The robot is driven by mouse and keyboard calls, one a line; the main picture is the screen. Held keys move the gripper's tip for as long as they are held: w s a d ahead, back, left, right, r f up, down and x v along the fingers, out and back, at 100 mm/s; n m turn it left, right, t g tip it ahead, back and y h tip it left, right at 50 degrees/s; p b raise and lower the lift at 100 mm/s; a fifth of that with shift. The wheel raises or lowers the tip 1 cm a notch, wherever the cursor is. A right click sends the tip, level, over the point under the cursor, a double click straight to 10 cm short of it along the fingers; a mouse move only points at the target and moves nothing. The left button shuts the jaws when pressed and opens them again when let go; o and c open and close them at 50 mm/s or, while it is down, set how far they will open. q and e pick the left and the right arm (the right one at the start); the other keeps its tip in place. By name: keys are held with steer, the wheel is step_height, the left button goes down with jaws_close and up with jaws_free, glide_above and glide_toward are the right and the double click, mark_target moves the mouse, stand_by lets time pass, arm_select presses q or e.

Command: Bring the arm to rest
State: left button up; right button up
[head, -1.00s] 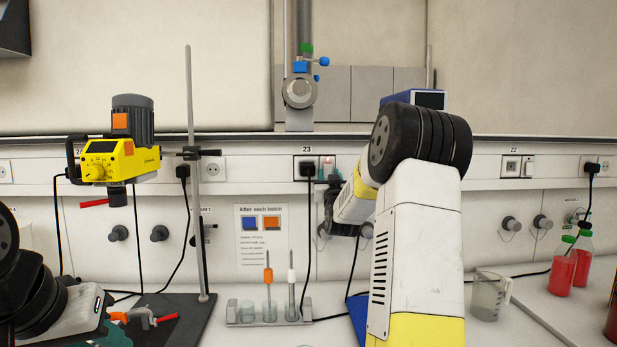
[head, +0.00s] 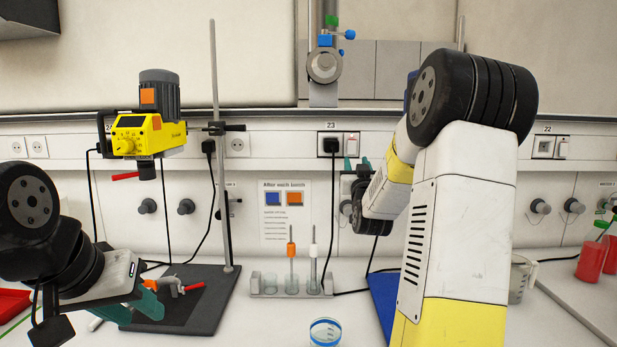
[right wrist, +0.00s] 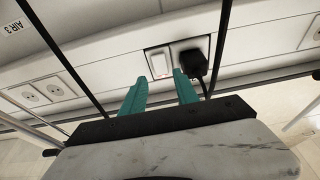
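My right gripper (head: 357,165) is in front of the wall rail, just below the socket and switch marked 23. In the right wrist view its two teal fingers (right wrist: 160,92) are apart with nothing between them. They point toward the white switch (right wrist: 159,63) and black plug (right wrist: 194,64), and look apart from both. My left gripper (head: 133,308) is low at the left, over the dark stand base (head: 195,310). Its teal fingers look spread. Whether it touches the red-handled clamp (head: 180,286) beside it is unclear.
A yellow stirrer (head: 140,135) hangs on a stand rod (head: 219,150). A rack (head: 262,285) with tubes, a blue-rimmed dish (head: 325,332), a blue mat (head: 384,296), a beaker (head: 520,278) and red bottles (head: 592,260) are on the bench. A red tray (head: 14,303) is far left.

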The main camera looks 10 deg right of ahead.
steer(key=s+a+f+n+g+y, duration=0.25)
steer(key=s+a+g+y, duration=0.3)
steer(key=s+a, duration=0.55)
steer(key=s+a+f+g, duration=0.3)
steer(key=s, duration=0.5)
steer(key=s+a+f+g+y, duration=0.1)
steer(key=s+a+f+g, duration=0.2)
steer(key=s, duration=0.5)
steer(key=s+a+f+n+g+y, duration=0.1)
steer(key=s+a+f+g, duration=0.2)
steer(key=s, duration=0.5)
steer(key=shift+s+a+f, duration=0.25)
steer(key=shift+s+f, duration=0.05)
steer(key=shift+f, duration=0.05)
